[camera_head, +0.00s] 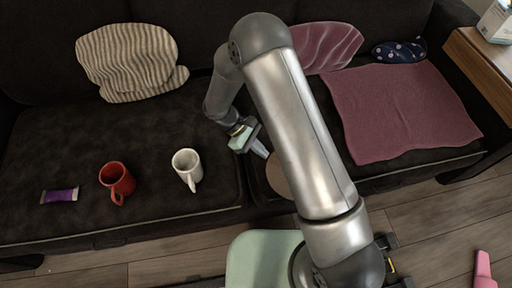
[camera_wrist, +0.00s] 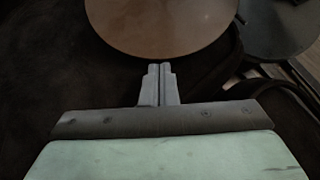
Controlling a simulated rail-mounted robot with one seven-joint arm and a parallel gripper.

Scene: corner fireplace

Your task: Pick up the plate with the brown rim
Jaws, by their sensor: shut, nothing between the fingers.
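A round tan-brown plate (camera_head: 279,176) lies on the dark sofa seat, partly hidden behind my arm in the head view. In the wrist view a smooth brown disc (camera_wrist: 160,28), which looks like the same plate, fills the top middle and is cut off by the frame. I cannot make out a distinct rim on it. My gripper (camera_head: 262,151) is just up and left of the plate in the head view. Its two fingers (camera_wrist: 160,70) are together and empty, pointing at the plate's near edge; whether they touch it is unclear.
A dark grey round thing (camera_wrist: 280,28) sits beside the brown disc. On the seat to the left are a white mug (camera_head: 187,168), a red mug (camera_head: 117,181) and a purple packet (camera_head: 60,195). A striped pillow (camera_head: 128,62) and a pink blanket (camera_head: 400,110) lie behind and right.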

